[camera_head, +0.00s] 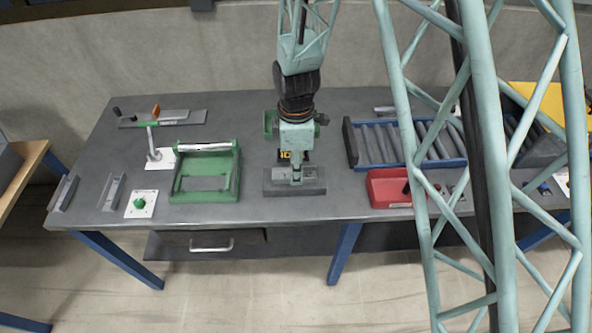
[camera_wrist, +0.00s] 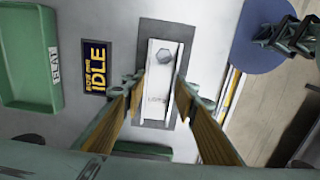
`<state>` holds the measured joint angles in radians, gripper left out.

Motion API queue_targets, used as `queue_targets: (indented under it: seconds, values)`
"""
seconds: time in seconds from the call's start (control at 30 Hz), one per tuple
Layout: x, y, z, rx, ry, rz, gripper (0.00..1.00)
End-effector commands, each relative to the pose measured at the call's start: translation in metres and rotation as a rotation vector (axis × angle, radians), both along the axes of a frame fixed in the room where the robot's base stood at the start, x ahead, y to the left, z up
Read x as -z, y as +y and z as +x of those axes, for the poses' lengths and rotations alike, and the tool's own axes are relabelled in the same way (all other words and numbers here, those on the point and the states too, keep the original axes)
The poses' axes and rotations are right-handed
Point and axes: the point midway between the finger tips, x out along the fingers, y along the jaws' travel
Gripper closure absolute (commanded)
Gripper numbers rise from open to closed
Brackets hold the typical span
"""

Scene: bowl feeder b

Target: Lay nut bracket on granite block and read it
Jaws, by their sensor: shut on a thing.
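The nut bracket (camera_wrist: 158,85) is a pale, narrow channel with a hex nut (camera_wrist: 169,58) near one end and small lettering that I cannot read. It lies lengthwise over the grey granite block (camera_wrist: 186,30) in the wrist view. My gripper (camera_wrist: 160,88) is shut on the bracket, one finger at each long side. In the head view my gripper (camera_head: 296,178) points down at the granite block (camera_head: 313,190), near the table's front edge. I cannot tell whether the bracket's underside touches the block.
A display (camera_wrist: 95,67) reading "IDLE" stands beside the block. A green tray labelled "FLAT" (camera_wrist: 52,95) lies beyond it. A green fixture (camera_head: 232,185) stands left of the block, a red bin (camera_head: 390,190) right, and a blue roller tray (camera_head: 400,163) behind the bin.

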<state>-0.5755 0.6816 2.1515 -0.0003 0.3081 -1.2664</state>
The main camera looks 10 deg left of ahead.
Motion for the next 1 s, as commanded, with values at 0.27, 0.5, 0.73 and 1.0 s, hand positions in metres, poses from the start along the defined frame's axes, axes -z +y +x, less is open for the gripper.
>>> queue_targets:
  seconds: [0.27,0.5,0.73,1.0]
  values:
    - [0.0001,0.0000,0.0000,0.000,0.000,0.000,0.87]
    - [0.0033,0.0000,0.0000,0.000,0.000,0.000,0.70]
    - [0.0029,0.0000,0.0000,0.000,0.000,0.000,0.60]
    - [0.0021,0.0000,0.0000,0.000,0.000,0.000,0.60]
